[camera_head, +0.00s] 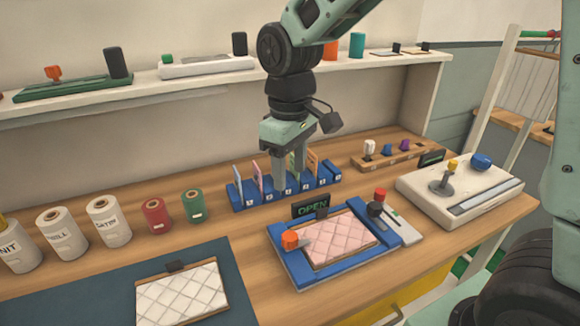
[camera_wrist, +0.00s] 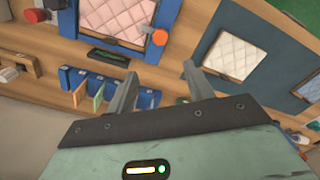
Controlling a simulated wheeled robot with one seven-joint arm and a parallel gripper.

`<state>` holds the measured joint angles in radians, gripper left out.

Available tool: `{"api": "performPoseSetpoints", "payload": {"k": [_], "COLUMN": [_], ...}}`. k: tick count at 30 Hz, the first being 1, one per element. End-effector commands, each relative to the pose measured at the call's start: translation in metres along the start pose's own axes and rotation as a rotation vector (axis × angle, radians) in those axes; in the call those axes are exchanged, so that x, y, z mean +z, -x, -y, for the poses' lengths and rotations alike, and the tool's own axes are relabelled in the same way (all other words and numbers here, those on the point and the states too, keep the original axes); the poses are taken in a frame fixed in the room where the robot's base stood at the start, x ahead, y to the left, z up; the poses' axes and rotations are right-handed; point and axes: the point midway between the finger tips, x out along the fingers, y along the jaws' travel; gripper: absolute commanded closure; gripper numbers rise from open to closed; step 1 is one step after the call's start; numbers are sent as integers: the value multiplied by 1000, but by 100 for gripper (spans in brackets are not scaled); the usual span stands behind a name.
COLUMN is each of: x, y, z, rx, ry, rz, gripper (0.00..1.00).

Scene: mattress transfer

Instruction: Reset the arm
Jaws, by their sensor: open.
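My gripper (camera_head: 290,170) hangs in mid-air over the workbench, in front of the blue slotted rack (camera_head: 238,201). Its two fingers are apart with nothing between them; they also show open in the wrist view (camera_wrist: 157,90). A pink quilted mattress pad (camera_head: 338,238) lies in a blue frame (camera_head: 290,268) with an orange knob and a sign reading OPEN (camera_head: 311,205). A white quilted pad (camera_head: 182,295) lies on a dark blue mat (camera_head: 110,290) at the front left. In the wrist view the pink pad (camera_wrist: 118,18) and white pad (camera_wrist: 233,53) are both visible.
Several labelled spools (camera_head: 108,222) stand at the left. A white box with a joystick (camera_head: 460,190) and a wooden peg holder (camera_head: 395,157) are at the right. A shelf (camera_head: 120,92) with devices runs along the back. Bare wood shows between the mat and the blue frame.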

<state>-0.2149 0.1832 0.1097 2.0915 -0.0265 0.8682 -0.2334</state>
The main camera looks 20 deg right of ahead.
Motion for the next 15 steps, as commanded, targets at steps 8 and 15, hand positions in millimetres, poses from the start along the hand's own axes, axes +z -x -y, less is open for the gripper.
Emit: {"api": "performPoseSetpoints", "payload": {"k": [8,15], "x": [0,14], "y": [0,-2], "z": [0,33], "rx": [0,-16], "ry": [0,23], "rz": [0,-10], "gripper": [48,48]}}
